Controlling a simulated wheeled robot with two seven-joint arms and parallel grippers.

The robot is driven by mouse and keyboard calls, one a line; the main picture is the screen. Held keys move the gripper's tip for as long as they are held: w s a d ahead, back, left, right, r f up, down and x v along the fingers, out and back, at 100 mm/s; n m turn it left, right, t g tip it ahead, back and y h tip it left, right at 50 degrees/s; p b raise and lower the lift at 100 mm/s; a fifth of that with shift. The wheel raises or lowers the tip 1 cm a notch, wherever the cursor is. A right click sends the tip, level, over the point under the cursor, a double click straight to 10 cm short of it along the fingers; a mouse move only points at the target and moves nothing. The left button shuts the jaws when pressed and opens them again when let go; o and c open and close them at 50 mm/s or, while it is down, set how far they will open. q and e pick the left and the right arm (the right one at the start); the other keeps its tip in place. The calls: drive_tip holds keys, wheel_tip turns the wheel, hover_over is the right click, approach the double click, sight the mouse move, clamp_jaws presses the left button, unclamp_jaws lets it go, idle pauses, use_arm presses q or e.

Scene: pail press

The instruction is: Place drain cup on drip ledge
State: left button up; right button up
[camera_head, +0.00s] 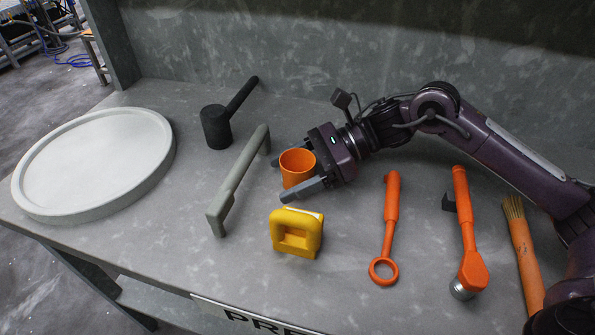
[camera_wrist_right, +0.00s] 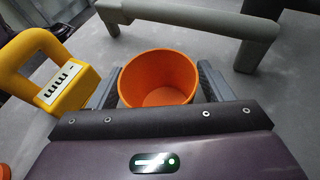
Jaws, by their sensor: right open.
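The orange cup (camera_head: 297,168), which looks like the drain cup, stands upright on the grey bench, open end up. My right gripper (camera_head: 281,180) is open around it, one finger on each side. In the right wrist view the cup (camera_wrist_right: 158,80) sits between the two fingers, with narrow gaps beside them. A low grey bar (camera_head: 238,183) on end posts stands just left of the cup. A round grey tray (camera_head: 93,160) with a raised rim lies at the far left, empty. I cannot tell which of these is the drip ledge. My left gripper is not in view.
A yellow block with a handle (camera_head: 296,232) stands close in front of the cup. A black mallet (camera_head: 217,127) is behind the bar. An orange ring wrench (camera_head: 388,230), an orange ratchet (camera_head: 466,230) and a brush (camera_head: 524,255) lie right. A wall closes the back.

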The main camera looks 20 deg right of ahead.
drive_tip(key=c, duration=1.1)
drive_tip(key=shift+r, duration=0.15)
